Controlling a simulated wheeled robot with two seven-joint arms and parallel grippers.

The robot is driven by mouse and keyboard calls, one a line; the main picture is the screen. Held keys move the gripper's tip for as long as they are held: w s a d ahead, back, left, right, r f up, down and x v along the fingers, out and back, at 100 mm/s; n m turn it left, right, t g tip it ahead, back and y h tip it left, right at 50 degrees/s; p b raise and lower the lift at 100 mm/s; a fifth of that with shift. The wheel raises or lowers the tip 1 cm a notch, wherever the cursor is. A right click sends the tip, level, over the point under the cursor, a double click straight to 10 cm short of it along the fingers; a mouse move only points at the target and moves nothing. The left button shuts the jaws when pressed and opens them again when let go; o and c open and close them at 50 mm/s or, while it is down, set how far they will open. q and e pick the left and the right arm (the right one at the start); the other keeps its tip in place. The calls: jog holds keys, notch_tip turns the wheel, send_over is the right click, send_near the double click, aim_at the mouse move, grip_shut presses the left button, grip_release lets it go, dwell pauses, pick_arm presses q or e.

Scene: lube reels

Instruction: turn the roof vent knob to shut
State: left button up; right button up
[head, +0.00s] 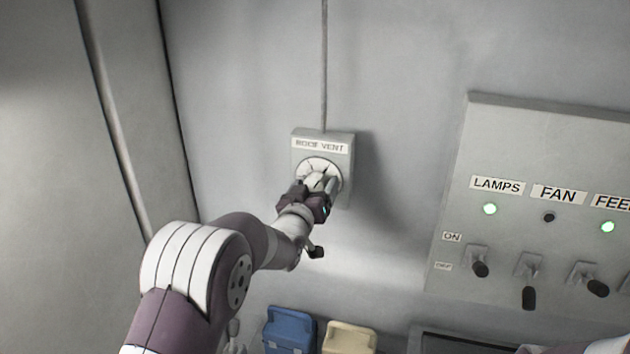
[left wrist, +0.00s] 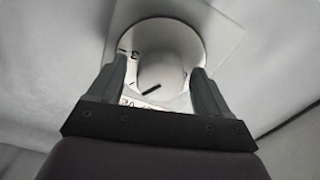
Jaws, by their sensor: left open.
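The roof vent box (head: 343,147) is a grey box on the wall, labelled ROOF VENT, with a round white dial and a knob. In the left wrist view the white knob (left wrist: 161,74) has a black pointer line directed to the lower left. A "3" shows at the dial's upper left, and other lettering is partly hidden below. My left gripper (left wrist: 161,85) is open, with one finger on each side of the knob; contact cannot be told. In the head view the left gripper (head: 316,190) covers the lower dial. My right gripper is not in view.
A switch panel (head: 540,240) at the right has LAMPS, FAN and FEED labels, lights and levers. A blue case (head: 290,330) and a cream case (head: 349,338) stand below. A conduit (head: 324,65) runs up from the box. The wall around the box is clear.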

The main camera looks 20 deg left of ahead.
pick_arm(q)
jog(key=shift+w, duration=0.15)
jog(key=shift+f, duration=0.1)
jog(key=c, duration=1)
